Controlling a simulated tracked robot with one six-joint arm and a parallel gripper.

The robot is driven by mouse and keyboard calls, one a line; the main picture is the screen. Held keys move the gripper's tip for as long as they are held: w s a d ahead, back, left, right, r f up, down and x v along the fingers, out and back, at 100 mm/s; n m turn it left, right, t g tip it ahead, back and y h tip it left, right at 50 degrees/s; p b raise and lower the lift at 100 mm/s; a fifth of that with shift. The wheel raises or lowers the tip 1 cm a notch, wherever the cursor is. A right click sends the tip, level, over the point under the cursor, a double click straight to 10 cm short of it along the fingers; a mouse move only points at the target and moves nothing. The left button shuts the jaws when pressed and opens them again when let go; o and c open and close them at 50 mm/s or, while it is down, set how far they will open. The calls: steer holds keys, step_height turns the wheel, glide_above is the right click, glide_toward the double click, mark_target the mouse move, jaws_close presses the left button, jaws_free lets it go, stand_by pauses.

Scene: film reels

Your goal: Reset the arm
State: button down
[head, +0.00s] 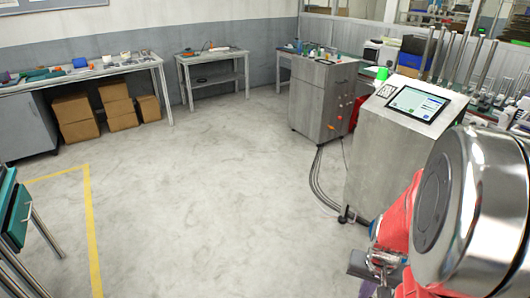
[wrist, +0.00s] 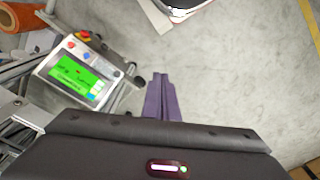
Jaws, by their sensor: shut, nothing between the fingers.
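My gripper (wrist: 162,98) shows in the wrist view as two purple fingers side by side, closed together and empty. They hang over bare grey floor, and nothing touches their tips. In the head view my arm fills the lower right, with a large silver joint and red links.
A metal cabinet with a tablet screen (head: 418,103) stands close beside my arm, with cables on the floor. A panel with a green screen (wrist: 80,78) is left of the fingers. Workbenches (head: 85,75) line the back wall. The middle floor (head: 215,175) is clear.

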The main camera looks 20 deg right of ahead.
steer(key=w+a+r+n+t, duration=0.1)
steer(key=a+r+n+t, duration=0.4)
steer(key=a+r, duration=1.7)
steer(key=a+n, duration=0.1)
steer(key=n, duration=0.2)
steer(key=shift+w+a+r+y, duration=0.15)
steer(key=shift+w+r+y, duration=0.15)
steer(key=shift+r, duration=0.1)
